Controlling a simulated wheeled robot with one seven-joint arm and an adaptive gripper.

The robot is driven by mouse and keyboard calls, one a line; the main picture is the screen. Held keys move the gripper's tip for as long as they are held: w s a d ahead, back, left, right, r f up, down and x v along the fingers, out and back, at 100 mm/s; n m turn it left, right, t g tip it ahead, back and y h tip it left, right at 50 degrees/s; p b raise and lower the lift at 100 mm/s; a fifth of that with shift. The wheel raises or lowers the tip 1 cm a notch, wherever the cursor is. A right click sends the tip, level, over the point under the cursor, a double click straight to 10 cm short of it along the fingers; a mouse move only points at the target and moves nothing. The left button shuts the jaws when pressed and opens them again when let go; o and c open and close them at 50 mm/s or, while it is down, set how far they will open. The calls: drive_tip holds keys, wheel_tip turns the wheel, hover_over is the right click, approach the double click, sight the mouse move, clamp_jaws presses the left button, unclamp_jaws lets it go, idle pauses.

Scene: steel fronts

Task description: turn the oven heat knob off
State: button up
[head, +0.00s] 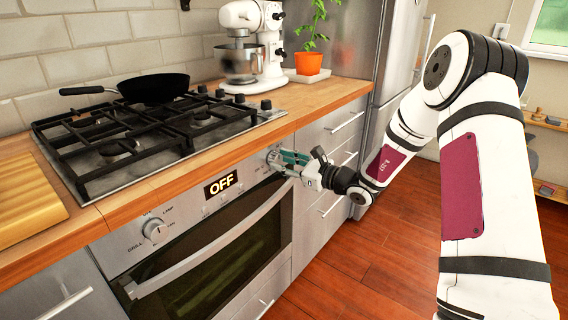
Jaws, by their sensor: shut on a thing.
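The oven (215,262) has a steel control panel below the wooden counter. Its display (221,185) reads "OFF". My gripper (279,160) is at the right end of this panel, reaching in from the right, with its fingers closed around the right-hand knob (272,157). The fingers cover most of that knob, so its pointer and exact angle cannot be read. The left-hand knob (155,230) is in plain view, with markings around it that include "GRILL", "LAMP" and "FAN". Nothing touches the left-hand knob.
The oven's bar handle (215,240) runs just below the panel. A gas hob (150,135) with a black pan (153,87) is above. A stand mixer (250,45) and potted plant (308,62) stand behind. Drawers (322,195) are right of the oven. The wooden floor is clear.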

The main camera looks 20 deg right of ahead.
drive_tip(key=o, duration=1.2)
drive_tip(key=shift+c, duration=0.2)
drive_tip(key=shift+d, duration=0.1)
drive_tip(key=v, duration=1.1)
drive_tip(key=shift+s+d, duration=0.2)
drive_tip(key=shift+s, duration=0.15)
